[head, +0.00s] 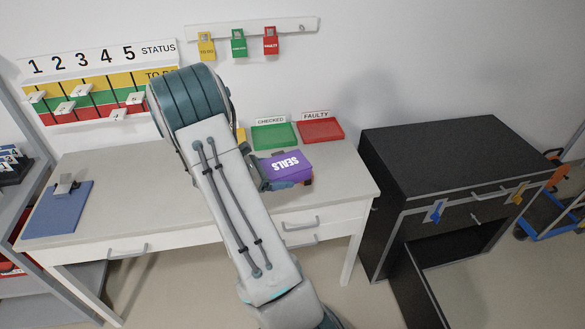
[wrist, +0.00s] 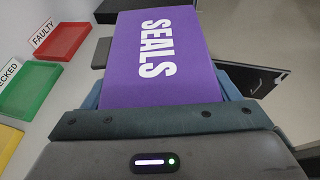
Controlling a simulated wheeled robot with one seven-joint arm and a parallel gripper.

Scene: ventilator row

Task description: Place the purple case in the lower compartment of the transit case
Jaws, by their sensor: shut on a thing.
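The purple case (head: 287,165), marked SEALS in white, is between the fingers of my gripper (head: 283,184), which is shut on it. It is above the right part of the grey bench. The black transit case (head: 445,150) with silver edges stands on the floor at the right. Its upper front is closed, with blue and yellow tags. Its lower compartment (head: 440,254) looks open at the front, its inside mostly dark and hidden.
The bench (head: 120,200) holds a green tray (head: 274,137), a red tray (head: 320,132) and a blue pad (head: 58,212) with a metal item. A narrow floor gap separates bench and transit case. A blue trolley (head: 553,232) stands at far right.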

